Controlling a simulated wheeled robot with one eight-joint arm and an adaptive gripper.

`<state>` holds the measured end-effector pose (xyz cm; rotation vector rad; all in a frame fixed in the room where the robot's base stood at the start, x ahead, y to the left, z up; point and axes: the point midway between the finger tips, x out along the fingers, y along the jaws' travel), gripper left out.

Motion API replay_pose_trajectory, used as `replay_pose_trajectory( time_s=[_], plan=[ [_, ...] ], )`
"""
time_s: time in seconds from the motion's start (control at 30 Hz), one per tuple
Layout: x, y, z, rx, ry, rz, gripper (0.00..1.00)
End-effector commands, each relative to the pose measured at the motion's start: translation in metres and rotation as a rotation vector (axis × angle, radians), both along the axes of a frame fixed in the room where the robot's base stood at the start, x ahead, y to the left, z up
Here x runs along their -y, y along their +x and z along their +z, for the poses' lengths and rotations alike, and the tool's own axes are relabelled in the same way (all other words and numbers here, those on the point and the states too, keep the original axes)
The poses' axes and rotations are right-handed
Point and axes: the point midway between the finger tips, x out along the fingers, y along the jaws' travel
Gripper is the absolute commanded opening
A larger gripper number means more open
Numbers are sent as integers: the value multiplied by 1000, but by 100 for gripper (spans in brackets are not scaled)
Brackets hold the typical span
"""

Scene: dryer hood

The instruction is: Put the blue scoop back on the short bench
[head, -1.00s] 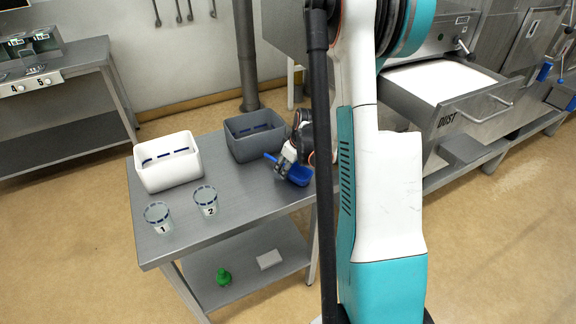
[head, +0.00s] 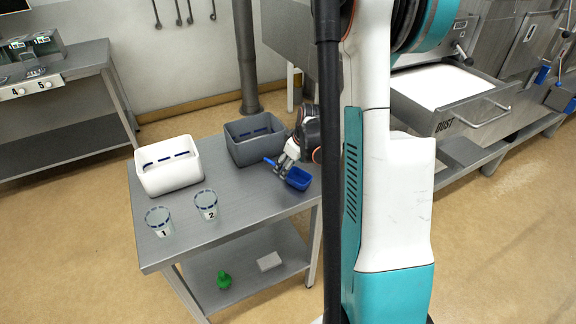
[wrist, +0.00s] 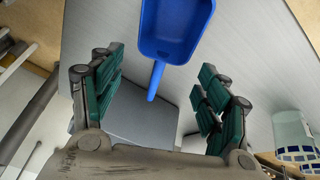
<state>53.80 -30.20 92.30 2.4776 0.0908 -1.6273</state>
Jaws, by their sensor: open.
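The blue scoop (head: 298,180) lies near the right end of the steel bench (head: 235,205), its bowl opening upward. In the wrist view the scoop (wrist: 172,35) has its bowl at the top, with its handle pointing down between my fingers. My gripper (head: 283,165) is just above the bench top, over the handle end of the scoop. In the wrist view my gripper (wrist: 160,92) is open, its green-padded fingers spread apart on either side of the handle, with visible gaps.
A grey bin (head: 252,150) stands behind my gripper and a white bin (head: 169,178) farther left. Numbered cups 1 (head: 159,221) and 2 (head: 206,205) stand at the front left. A green object (head: 224,281) and a pale block (head: 269,261) are on the lower shelf.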

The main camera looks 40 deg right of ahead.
Motion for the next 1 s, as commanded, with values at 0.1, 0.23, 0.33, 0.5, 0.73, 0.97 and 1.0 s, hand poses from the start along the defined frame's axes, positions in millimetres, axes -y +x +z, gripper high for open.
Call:
replay_pose_trajectory(
  time_s=[0.1, 0.23, 0.33, 0.5, 0.73, 0.97, 1.0],
  plan=[
    [-1, -11, 27, 0, 0, -2, 69],
    [-2, -21, 48, 0, 0, -2, 69],
    [-3, -26, 60, 0, 0, -1, 69],
    [-3, -31, 71, 0, 0, -1, 69],
    [-3, -32, 73, 0, 0, -1, 69],
    [-11, -32, 76, 0, -1, 5, 69],
    [-18, -31, 79, -2, -2, 10, 69]
  ],
)
